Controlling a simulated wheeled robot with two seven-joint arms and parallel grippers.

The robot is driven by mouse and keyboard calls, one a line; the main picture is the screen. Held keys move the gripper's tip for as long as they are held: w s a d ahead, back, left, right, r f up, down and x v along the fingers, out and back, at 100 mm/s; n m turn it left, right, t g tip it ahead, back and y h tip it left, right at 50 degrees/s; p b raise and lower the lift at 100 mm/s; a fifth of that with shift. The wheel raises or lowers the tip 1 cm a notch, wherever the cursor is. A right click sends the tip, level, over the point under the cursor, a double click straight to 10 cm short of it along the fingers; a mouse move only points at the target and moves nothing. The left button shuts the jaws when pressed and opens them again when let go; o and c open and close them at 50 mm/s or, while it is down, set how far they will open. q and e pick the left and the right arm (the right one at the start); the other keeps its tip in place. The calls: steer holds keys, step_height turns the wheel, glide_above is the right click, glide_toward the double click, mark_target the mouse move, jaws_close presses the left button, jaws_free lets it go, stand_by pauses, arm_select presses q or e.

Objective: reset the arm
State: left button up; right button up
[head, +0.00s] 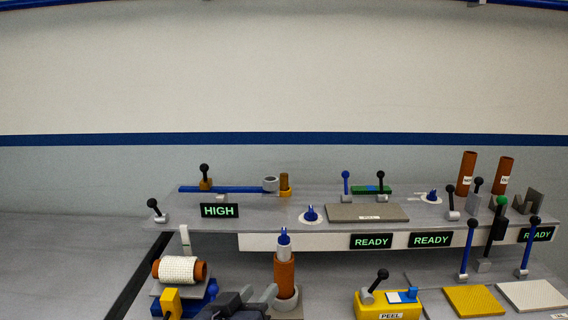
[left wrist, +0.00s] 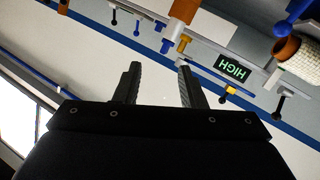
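My left gripper (head: 246,300) shows at the bottom edge of the head view, left of centre, partly cut off by the frame. In the left wrist view its two dark fingers (left wrist: 158,70) stand apart with nothing between them, so it is open and empty. In the head view it lies just right of a white-wrapped brown roll (head: 180,269) and left of an upright brown tube (head: 284,272) with a blue tip. I cannot tell whether it touches anything there. My right gripper is in neither view.
A raised grey shelf carries levers, a flat grey plate (head: 367,212) and a HIGH sign (head: 220,210). A yellow PEEL box (head: 388,305) stands at front centre. Yellow (head: 473,300) and white (head: 532,294) pads lie at right. The grey surface at far left (head: 60,265) is bare.

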arm_select(q)
steer(key=s+a+f+n+g+y, duration=0.1)
steer(key=s+a+f+g, duration=0.3)
steer(key=s+a, duration=0.4)
steer(key=s+a+f+n+g, duration=0.1)
steer(key=s+a+f+g, duration=0.4)
steer(key=s, duration=0.6)
steer(key=a+f, duration=0.1)
steer(key=a, duration=0.1)
steer(key=shift+a+f+y+p, duration=0.15)
steer(key=shift+a+y+p, duration=0.15)
steer(key=shift+a+y, duration=0.1)
